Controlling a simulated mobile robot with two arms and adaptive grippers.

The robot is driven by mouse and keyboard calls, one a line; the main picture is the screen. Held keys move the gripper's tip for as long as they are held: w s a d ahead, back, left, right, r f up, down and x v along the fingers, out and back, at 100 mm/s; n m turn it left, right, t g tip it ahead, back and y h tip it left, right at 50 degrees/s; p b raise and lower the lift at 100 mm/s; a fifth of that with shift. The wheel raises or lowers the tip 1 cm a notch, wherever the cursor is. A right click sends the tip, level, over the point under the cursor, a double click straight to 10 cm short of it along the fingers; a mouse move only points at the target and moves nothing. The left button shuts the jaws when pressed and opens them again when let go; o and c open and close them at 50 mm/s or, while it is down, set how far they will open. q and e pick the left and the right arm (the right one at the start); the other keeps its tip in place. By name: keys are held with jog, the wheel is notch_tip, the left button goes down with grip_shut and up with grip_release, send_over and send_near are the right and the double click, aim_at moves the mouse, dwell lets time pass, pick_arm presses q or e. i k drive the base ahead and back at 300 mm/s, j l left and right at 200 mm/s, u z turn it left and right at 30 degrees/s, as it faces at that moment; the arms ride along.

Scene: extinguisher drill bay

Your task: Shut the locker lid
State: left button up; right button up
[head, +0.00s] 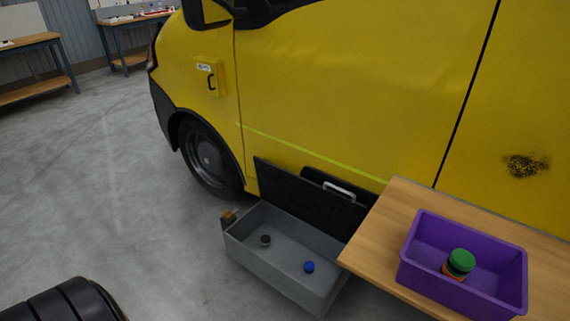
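The locker is a grey open box (250,259) on the floor beside the yellow van, left of the wooden table. Its dark lid (300,196) stands up, open, along the box's van side. A silver handle (339,190) shows at the lid's upper edge. Inside the box are a small dark round piece (265,240) and a small blue round piece (309,267). A small brown block (229,217) sits at the box's left corner. The box's right end is partly hidden by the table. Neither of my grippers is in view.
The wooden table (385,225) at right bears a purple bin (465,290) holding a green-lidded jar (460,262). The yellow van (340,90) stands behind the locker. A black ribbed rounded object (65,302) is at bottom left. The floor left of the locker is clear.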

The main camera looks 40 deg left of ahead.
aim_at(337, 216)
jog(key=i+j+z, duration=0.25)
jog(key=j, duration=2.25)
jog(key=i+j+z, duration=0.1)
jog(key=j+z, duration=0.15)
jog(key=j, duration=2.3)
